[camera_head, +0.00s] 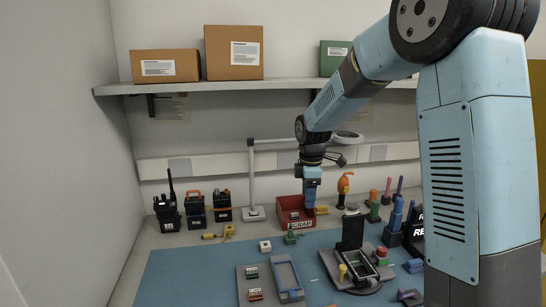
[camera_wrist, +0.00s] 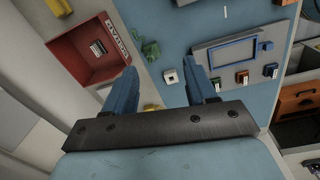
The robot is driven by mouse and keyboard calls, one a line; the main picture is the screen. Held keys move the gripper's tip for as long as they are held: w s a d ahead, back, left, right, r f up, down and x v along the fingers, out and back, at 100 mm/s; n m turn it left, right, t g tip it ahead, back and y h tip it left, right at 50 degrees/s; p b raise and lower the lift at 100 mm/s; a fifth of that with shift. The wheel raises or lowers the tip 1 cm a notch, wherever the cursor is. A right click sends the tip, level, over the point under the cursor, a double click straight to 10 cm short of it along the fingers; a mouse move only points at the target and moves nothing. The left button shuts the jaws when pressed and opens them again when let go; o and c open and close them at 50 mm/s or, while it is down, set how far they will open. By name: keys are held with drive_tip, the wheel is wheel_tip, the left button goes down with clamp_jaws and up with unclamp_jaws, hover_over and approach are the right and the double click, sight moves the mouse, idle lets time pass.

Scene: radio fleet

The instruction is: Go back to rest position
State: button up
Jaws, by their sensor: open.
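My gripper (camera_head: 310,205) hangs at the end of my bent arm, over the right side of the red scrap bin (camera_head: 292,229) in the head view. In the wrist view my gripper (camera_wrist: 164,88) shows two blue fingers spread apart with nothing between them. The red bin (camera_wrist: 72,32) also shows at the upper left of the wrist view, with a small dark, pale-labelled item inside. The gap between fingertips and bin cannot be judged exactly.
A blue mat (camera_head: 200,275) carries a grey tray with a blue frame (camera_head: 287,276) and a black opened fixture (camera_head: 352,236). Radios (camera_head: 167,208) stand at the left. A lamp post (camera_head: 252,185) stands behind. A shelf (camera_head: 250,87) with boxes hangs above.

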drive_tip(key=s+d+r+m+t, duration=0.1)
drive_tip(key=s+d+r+m, duration=0.3)
drive_tip(key=s+r, duration=0.25)
drive_tip(key=s+d+r+m+t, duration=0.1)
drive_tip(key=s+d+r+m, duration=0.4)
drive_tip(key=s, duration=0.3)
drive_tip(key=s+d+r+m+t, duration=0.1)
drive_tip(key=s+m, duration=0.3)
drive_tip(key=s, duration=0.4)
drive_tip(key=s+d+r+m+t, duration=0.1)
drive_tip(key=s+d+m+t, duration=0.1)
drive_tip(key=s+m, duration=0.3)
drive_tip(key=shift+s+d+r, duration=0.15)
drive_tip(key=shift+s+d, duration=0.25)
drive_tip(key=shift+s, duration=1.55)
drive_tip(key=shift+c, duration=0.2)
